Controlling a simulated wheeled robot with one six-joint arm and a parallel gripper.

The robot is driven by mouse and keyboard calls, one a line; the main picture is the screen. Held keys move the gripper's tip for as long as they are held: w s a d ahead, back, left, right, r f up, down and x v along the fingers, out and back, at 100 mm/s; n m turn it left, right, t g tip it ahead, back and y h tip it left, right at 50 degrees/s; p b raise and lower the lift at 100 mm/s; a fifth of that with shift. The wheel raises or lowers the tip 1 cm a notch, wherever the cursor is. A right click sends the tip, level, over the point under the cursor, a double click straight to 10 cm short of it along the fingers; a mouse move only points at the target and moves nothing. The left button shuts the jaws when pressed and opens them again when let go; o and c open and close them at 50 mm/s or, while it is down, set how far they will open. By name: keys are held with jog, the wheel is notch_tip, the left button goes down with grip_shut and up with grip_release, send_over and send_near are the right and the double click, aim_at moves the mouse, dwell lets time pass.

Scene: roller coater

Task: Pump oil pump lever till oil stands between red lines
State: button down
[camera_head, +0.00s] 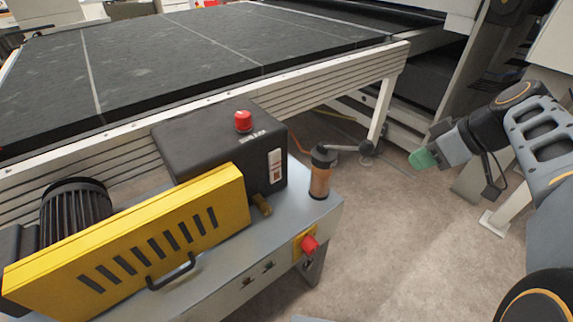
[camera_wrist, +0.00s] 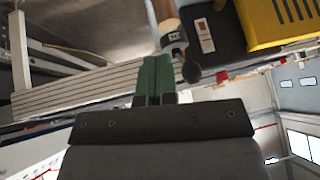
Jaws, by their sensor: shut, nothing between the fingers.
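The oil pump (camera_head: 320,178) is an amber cylinder with a black cap at the right end of the machine's grey bench. Its lever (camera_head: 343,148) points right, roughly level, and ends in a dark ball knob (camera_head: 366,148). The knob also shows in the wrist view (camera_wrist: 191,72), just right of my fingers. My gripper (camera_head: 423,159), with green fingers (camera_wrist: 153,76), is shut and empty, right of the knob and apart from it in the head view. The oil gauge (camera_head: 275,166) is a pale strip on the black tank (camera_head: 215,145); its oil level is too small to read.
A red cap (camera_head: 243,121) tops the tank. A yellow slotted guard (camera_head: 130,250) and a red switch (camera_head: 309,244) are on the bench. The conveyor (camera_head: 200,50) runs behind, its leg (camera_head: 382,108) beyond the knob. Floor (camera_head: 400,240) right of the bench is clear.

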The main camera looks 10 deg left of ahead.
jog(key=s+a+f+m+h, duration=0.1)
jog(key=s+f+m+h, duration=0.2)
jog(key=s+f+m, duration=0.2)
jog(key=s+a+f+m+h, duration=0.1)
jog(key=s+f+m+h, duration=0.2)
jog(key=f, duration=0.7)
jog(key=shift+s+a+m, duration=0.15)
jog(key=shift+s+m, duration=0.85)
jog(key=shift+s, duration=0.05)
